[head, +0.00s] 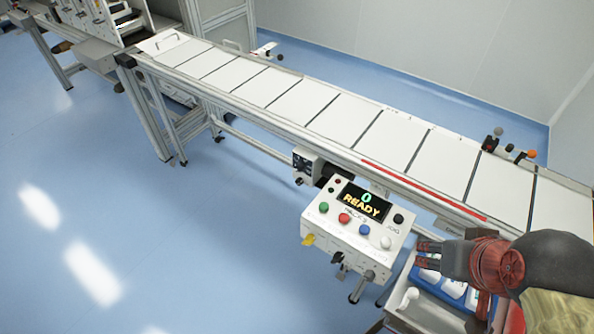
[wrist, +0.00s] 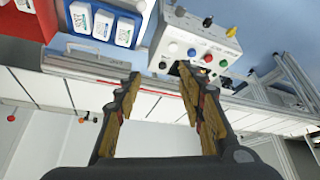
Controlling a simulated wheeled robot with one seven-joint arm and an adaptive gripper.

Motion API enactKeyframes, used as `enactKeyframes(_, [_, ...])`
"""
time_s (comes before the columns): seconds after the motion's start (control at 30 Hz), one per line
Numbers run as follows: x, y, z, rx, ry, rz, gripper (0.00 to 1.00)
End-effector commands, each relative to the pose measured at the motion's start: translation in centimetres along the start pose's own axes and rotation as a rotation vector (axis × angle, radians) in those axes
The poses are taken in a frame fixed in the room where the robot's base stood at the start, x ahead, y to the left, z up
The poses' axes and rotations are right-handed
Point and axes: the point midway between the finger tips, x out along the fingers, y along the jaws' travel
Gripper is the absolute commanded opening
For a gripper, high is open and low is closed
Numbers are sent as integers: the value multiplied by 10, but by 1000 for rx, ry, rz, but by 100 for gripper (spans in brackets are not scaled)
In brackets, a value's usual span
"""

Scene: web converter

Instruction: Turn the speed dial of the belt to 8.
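The control box (head: 352,222) stands at the front edge of the belt (head: 335,105). Its display (head: 362,201) reads 0 READY. Its top has green, red, blue and white buttons and a black round knob (head: 398,218). Several levers or knobs, one yellow (head: 308,239), stick out of its front face. I cannot tell which control is the speed dial. My gripper (head: 420,254) is just right of the box and apart from it. In the wrist view my gripper (wrist: 160,80) is open and empty, with the box (wrist: 203,42) beyond the fingers, upside down.
A blue bin with white labelled bottles (wrist: 103,26) and a red bin (wrist: 46,14) lie beside the box. Small coloured-knob levers (head: 510,147) stand at the belt's far side. The belt sections look empty. The blue floor (head: 150,240) at left is clear.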

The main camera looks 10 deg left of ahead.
Motion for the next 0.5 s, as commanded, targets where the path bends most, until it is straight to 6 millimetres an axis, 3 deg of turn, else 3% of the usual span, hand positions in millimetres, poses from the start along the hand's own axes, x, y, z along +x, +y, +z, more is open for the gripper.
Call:
enactKeyframes(0.17, [8, 4, -19, -110, -86, 45, 42])
enactKeyframes(0.5, [50, 10, -89, -494, -319, 223, 42])
